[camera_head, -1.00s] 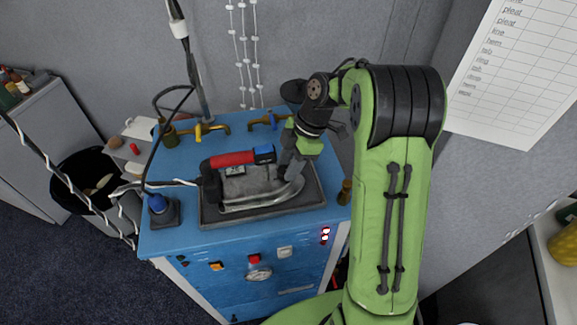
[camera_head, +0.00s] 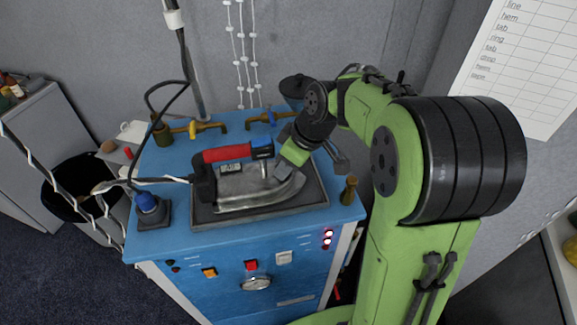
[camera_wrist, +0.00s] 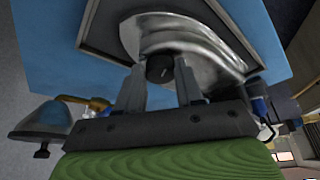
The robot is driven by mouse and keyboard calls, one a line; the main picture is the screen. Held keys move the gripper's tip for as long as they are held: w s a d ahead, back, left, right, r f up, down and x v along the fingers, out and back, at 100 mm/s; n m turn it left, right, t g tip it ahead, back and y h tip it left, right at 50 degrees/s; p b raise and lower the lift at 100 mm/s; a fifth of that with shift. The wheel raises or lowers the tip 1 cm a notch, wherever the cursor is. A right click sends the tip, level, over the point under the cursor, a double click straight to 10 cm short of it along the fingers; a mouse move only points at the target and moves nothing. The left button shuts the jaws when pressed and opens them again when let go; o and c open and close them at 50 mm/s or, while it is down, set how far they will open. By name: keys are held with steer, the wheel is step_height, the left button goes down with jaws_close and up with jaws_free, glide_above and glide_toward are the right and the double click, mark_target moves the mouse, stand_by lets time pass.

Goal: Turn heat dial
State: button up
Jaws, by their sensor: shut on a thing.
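A silver iron (camera_head: 245,188) with a red and black handle (camera_head: 225,154) lies on a dark tray (camera_head: 312,200) on the blue cabinet. In the wrist view, the iron's metal body (camera_wrist: 195,28) fills the top middle. A small black round dial (camera_wrist: 159,69) sits on it, between the fingertips of my gripper (camera_wrist: 158,78). My gripper is shut on the dial, one finger on each side. In the head view my gripper (camera_head: 283,172) reaches the right part of the iron and hides the dial.
Brass taps with yellow (camera_head: 194,128) and blue (camera_head: 269,117) handles stand behind the iron. A cord (camera_head: 150,181) runs left from the handle.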

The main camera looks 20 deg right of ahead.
steer(key=shift+a+m+h+b, duration=0.1)
steer(key=shift+m+h+b, duration=0.3)
steer(key=shift+m, duration=0.7)
steer(key=shift+s, duration=0.1)
steer(key=o, duration=1)
steer(key=shift+o, duration=0.2)
steer(key=p+v, duration=0.4)
steer(key=v, duration=1.1)
steer(key=shift+s+r, duration=0.25)
steer(key=shift+s, duration=0.1)
